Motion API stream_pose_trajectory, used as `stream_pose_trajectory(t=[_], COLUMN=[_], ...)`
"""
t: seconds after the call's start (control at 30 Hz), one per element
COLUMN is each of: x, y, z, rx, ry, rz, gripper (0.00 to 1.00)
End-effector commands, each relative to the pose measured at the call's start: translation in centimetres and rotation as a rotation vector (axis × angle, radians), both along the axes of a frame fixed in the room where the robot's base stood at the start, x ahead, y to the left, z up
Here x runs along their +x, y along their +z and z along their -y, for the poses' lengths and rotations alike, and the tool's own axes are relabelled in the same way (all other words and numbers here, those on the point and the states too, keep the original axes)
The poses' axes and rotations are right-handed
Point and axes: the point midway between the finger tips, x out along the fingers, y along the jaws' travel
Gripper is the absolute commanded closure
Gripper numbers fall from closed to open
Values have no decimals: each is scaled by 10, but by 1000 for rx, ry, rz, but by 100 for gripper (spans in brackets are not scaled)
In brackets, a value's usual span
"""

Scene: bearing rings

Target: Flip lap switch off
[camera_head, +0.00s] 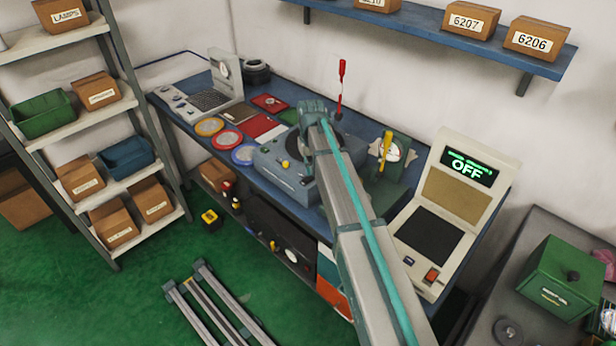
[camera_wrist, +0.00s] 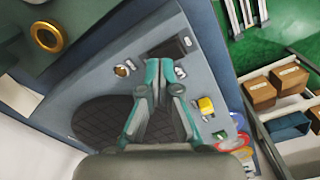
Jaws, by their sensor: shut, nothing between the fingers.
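The blue-grey lap machine (camera_head: 279,176) stands on the blue bench, partly hidden by my arm in the head view. In the wrist view its panel (camera_wrist: 105,72) carries a dark round plate (camera_wrist: 98,125), a small brown knob (camera_wrist: 124,70), a dark rectangular fitting (camera_wrist: 168,50) and a yellow button (camera_wrist: 206,105). I cannot tell for sure which one is the lap switch. My gripper (camera_wrist: 163,68) is shut and empty, its teal fingertips over the panel beside the dark fitting. I cannot tell whether they touch. In the head view my arm hides the fingertips.
A console (camera_head: 455,205) at the right shows green "OFF" and has a red switch (camera_head: 431,275). A red-handled lever (camera_head: 341,85) stands behind the machine. A green gauge stand (camera_head: 392,165) is right of my arm. Coloured rings (camera_head: 209,127) and a laptop-like device (camera_head: 212,95) lie left.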

Motion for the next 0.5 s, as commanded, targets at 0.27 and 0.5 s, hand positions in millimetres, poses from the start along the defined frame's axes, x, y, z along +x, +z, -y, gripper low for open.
stream_pose_trajectory(t=[0.27, 0.5], x=[0, 0], y=[24, 41], z=[0, 0], rx=[0, 0], ry=[0, 0], rz=[0, 0], gripper=[100, 100])
